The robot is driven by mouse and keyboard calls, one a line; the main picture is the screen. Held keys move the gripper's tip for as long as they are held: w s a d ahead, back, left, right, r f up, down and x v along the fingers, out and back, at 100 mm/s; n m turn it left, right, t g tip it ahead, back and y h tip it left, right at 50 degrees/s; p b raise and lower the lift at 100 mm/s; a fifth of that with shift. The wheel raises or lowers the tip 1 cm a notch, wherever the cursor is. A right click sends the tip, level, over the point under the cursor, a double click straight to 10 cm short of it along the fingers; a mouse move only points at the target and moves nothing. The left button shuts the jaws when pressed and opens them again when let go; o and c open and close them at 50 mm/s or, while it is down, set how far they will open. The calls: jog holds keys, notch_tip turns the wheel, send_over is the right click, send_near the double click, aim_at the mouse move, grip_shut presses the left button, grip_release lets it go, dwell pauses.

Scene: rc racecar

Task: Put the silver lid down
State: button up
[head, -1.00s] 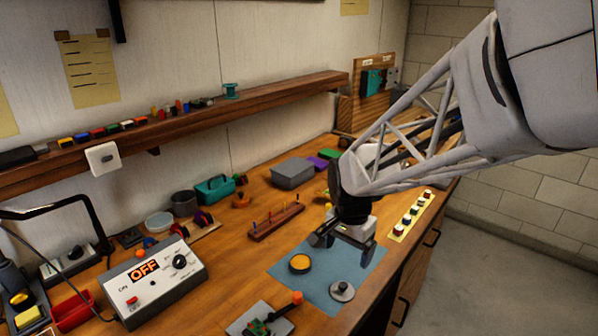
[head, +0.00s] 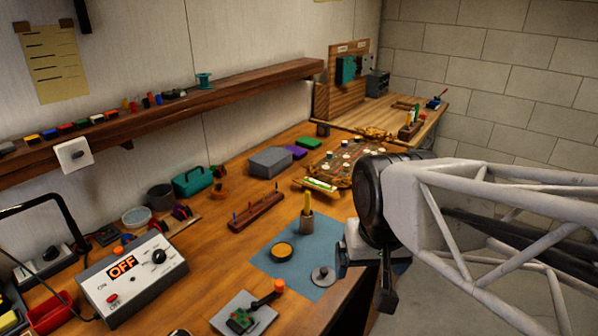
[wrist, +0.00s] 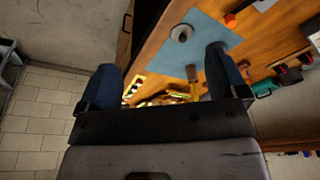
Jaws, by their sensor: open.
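The silver lid (head: 323,276) lies flat, knob up, on the blue mat (head: 296,290) near its front right part. It also shows in the wrist view (wrist: 181,32), apart from my fingers. My gripper (head: 365,275) is open and empty, right of the lid around the bench's front edge. In the wrist view its two dark blue fingers (wrist: 162,77) are wide apart. A round dark tin with an orange-yellow top (head: 281,251) sits on the mat left of the lid.
Floor space lies right of the bench.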

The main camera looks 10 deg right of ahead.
jog(key=shift+s+d+r+n, duration=0.1)
jog(key=shift+s+n, duration=0.4)
jog(key=shift+s, duration=0.55)
